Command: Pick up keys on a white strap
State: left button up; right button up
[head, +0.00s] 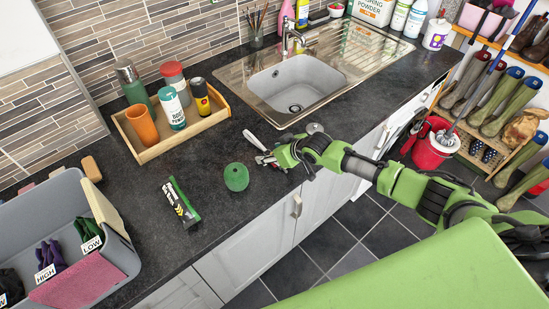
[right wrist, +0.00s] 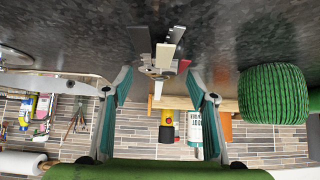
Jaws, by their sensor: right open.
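The keys (head: 264,159) lie on the dark worktop near its front edge. A short white strap (head: 252,139) shows at their left. In the right wrist view the bunch of keys (right wrist: 168,50) fans out ahead of the fingers, with a pale strip beside it. My right gripper (head: 282,157) is open, low over the worktop, just right of the keys. Its two fingers (right wrist: 160,86) stand apart on either side of the bunch in the right wrist view, not closed on it. My left gripper is out of view.
A wooden tray (head: 151,152) with bottles stands behind, and the sink (head: 297,86) is at back right. A grey bin (head: 121,259) with gloves is at left.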

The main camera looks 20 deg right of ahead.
jog(key=c, duration=1.3)
jog(key=shift+r, duration=0.15)
